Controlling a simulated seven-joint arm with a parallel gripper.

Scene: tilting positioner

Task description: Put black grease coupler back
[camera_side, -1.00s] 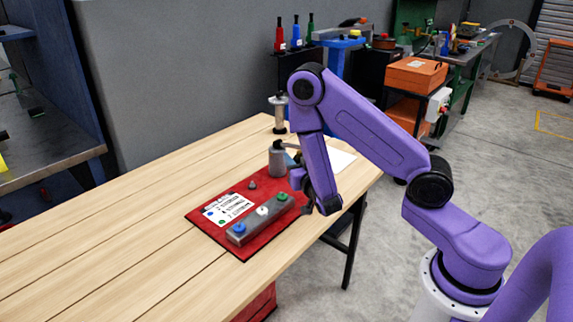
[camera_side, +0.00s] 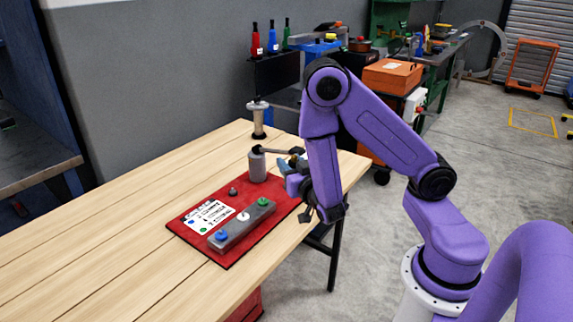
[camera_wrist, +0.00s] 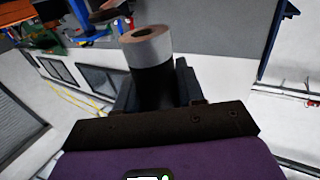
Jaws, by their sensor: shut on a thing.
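In the wrist view my gripper (camera_wrist: 154,88) is shut on a black cylinder with a pale grey band and a brownish end, seemingly the black grease coupler (camera_wrist: 150,80). It points away from my wrist. In the side view my gripper (camera_side: 289,166) is above the table's right side, just right of a grey upright cylinder (camera_side: 257,166).
A red mat (camera_side: 182,234) on the wooden table (camera_side: 110,220) holds a grey bar (camera_side: 240,228) with blue, white and green knobs and a label card (camera_side: 209,216). A metal post (camera_side: 258,122) stands at the table's back. The table's left side is clear.

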